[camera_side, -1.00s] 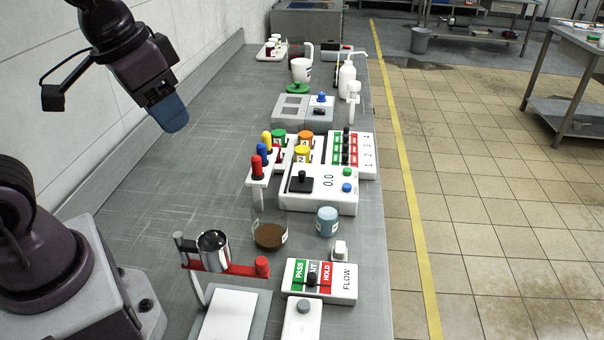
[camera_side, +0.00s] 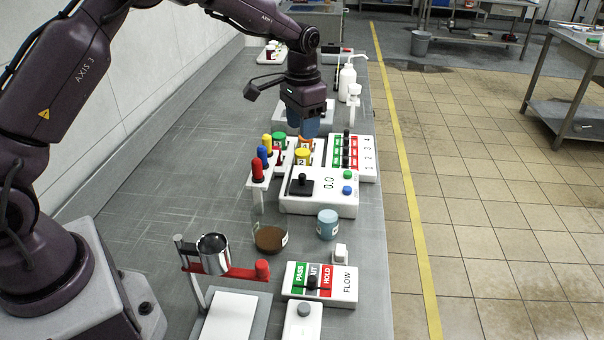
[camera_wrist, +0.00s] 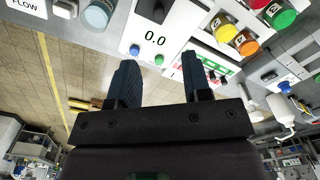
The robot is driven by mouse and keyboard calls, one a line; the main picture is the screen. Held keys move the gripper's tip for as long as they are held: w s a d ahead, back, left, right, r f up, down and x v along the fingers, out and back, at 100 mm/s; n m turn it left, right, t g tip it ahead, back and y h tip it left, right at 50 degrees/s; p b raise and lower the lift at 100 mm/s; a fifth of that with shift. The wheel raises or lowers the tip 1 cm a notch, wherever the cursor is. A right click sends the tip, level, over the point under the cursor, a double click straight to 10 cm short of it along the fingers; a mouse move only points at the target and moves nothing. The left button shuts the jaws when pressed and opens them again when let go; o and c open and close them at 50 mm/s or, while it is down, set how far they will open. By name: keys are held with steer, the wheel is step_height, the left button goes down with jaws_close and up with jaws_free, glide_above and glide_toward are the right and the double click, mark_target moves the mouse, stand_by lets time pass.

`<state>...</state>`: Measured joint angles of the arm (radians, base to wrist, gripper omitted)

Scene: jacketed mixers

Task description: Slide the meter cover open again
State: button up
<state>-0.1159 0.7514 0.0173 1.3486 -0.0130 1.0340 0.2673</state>
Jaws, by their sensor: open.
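The white meter (camera_side: 318,203) stands in the middle of the bench and its 0.0 readout is uncovered. A black plate with an upright black knob (camera_side: 301,185), apparently the meter cover, lies on the meter's left part, beside the readout. In the wrist view the meter (camera_wrist: 150,62) is at the upper middle, and the black knob part (camera_wrist: 154,9) is cut by the top edge. My gripper (camera_side: 303,128) has blue fingers and hangs beyond the meter, over the coloured-lid jars. In the wrist view my gripper (camera_wrist: 160,68) is open, with nothing seen between its fingers.
Red, blue and yellow handles (camera_side: 257,168) stand left of the meter. A numbered switch panel (camera_side: 366,160) lies behind it. A blue-lidded jar (camera_side: 327,223), a brown-filled beaker (camera_side: 270,238) and the FLOW panel (camera_side: 346,284) are nearer. The bench at left is clear.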

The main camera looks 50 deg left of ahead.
mark_target(302, 174)
step_height(302, 174, down, 13)
steer(key=shift+s, duration=0.1)
stand_by(0.4)
jaws_close()
